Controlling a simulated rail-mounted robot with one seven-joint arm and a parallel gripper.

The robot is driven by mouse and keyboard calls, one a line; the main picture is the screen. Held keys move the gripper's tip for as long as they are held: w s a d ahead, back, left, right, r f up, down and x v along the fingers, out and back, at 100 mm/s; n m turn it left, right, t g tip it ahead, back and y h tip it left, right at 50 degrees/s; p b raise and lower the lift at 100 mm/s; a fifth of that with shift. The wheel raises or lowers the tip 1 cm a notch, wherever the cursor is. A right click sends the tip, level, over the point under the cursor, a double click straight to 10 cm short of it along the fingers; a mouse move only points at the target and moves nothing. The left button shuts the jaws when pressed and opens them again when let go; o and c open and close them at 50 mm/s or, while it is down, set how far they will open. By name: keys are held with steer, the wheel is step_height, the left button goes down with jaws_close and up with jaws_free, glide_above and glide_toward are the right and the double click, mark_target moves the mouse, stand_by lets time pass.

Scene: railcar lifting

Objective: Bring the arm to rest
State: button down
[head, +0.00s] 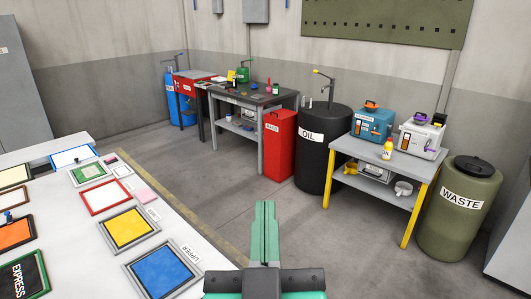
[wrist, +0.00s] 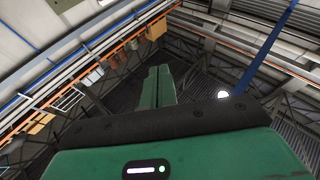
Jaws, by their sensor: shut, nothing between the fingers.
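My gripper (head: 265,206) is at the bottom middle of the head view, with its green fingers pressed together and pointing up in the picture. It is shut and empty, in front of bare floor. The wrist view shows the same green fingers (wrist: 158,72) together, with the ceiling beams and pipes behind them. No object touches the gripper in either view.
A white table (head: 160,274) with framed coloured panels stands at the left. A yellow-legged bench (head: 376,180), a black oil drum (head: 322,165), a green waste drum (head: 455,222) and a red bin (head: 279,150) line the back and right. Floor between is clear.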

steer(key=s+r+m+t+p, duration=0.1)
steer(key=s+r+t+p, duration=0.25)
steer(key=s+r, duration=0.6)
step_height(320, 180, up, 22)
steer(key=w+p, duration=0.2)
steer(key=p, duration=1.8)
steer(key=shift+w+a+g, duration=0.15)
steer(key=shift+g, duration=0.3)
